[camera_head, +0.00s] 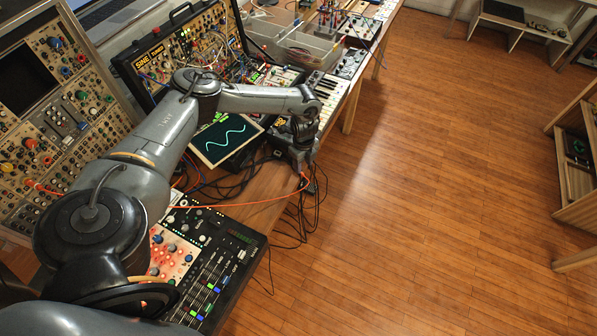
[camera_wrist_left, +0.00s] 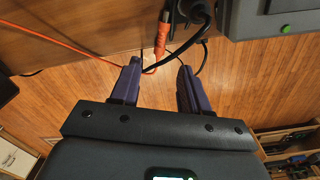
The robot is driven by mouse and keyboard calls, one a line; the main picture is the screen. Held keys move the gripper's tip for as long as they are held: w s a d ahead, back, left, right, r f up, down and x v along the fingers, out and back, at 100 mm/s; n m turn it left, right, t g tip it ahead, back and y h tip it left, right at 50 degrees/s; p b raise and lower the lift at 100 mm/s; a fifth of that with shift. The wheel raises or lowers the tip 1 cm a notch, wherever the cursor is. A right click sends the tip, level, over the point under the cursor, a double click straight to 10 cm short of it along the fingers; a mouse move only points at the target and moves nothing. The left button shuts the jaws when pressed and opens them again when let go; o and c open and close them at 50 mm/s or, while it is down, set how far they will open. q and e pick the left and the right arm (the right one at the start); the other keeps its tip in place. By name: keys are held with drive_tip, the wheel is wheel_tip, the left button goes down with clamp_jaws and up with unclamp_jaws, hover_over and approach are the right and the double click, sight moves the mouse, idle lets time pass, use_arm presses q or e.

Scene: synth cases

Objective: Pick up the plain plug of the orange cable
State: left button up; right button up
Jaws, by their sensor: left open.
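The orange cable (camera_head: 250,203) runs across the table to the front edge, where its end shows just below my left gripper (camera_head: 300,167). In the left wrist view the orange cable (camera_wrist_left: 62,43) comes in from the left and passes near the fingertips. An orange plug (camera_wrist_left: 161,36) hangs at the table edge, just beyond the gap between the fingers of my left gripper (camera_wrist_left: 159,66). The gripper is open, with nothing clearly held between its fingers. I cannot tell from these views whether this plug is the plain one. My right gripper is out of view.
Black cables (camera_wrist_left: 196,40) hang right beside the orange plug and over the table edge. A mixer with faders (camera_head: 215,265) stands at the near end, and a screen with a green wave (camera_head: 225,138) stands behind. The wooden floor (camera_head: 430,190) is clear.

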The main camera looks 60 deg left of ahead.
sight(303, 174)
use_arm(q)
drive_tip(key=shift+d+f+b, duration=0.15)
drive_tip(key=shift+f+b, duration=0.35)
drive_tip(key=shift+f, duration=2.05)
drive_tip(key=shift+c, duration=0.4)
clamp_jaws()
